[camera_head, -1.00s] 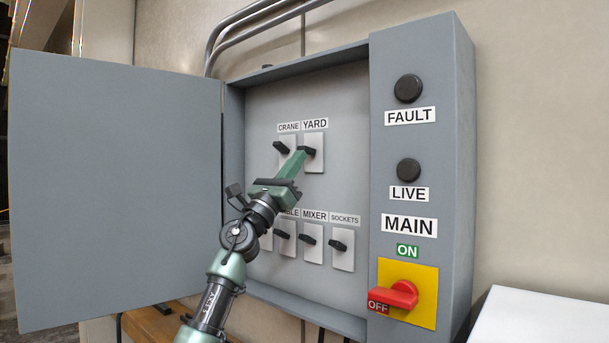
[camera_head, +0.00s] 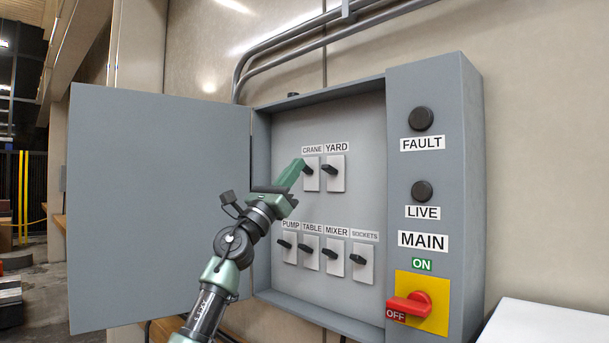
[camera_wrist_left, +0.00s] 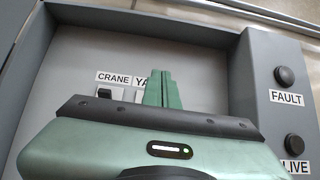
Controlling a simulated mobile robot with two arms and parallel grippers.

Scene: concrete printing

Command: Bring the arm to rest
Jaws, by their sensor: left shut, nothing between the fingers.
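My left gripper (camera_head: 298,166) is shut and empty, its green fingers pointing up and right in front of the CRANE switch (camera_head: 308,169) in the open grey panel (camera_head: 290,130). I cannot tell whether the fingertips touch that switch. In the left wrist view the closed fingers (camera_wrist_left: 161,78) stand upright and cover part of the YARD label (camera_wrist_left: 141,81). The YARD switch (camera_head: 333,170) is just right of the gripper in the head view. My right gripper is in neither view.
The panel door (camera_head: 160,210) stands open to the left. A lower row holds the PUMP, TABLE, MIXER and SOCKETS switches (camera_head: 331,253). The red MAIN handle (camera_head: 411,304) points to OFF on its yellow plate. A white surface (camera_head: 550,328) lies at lower right.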

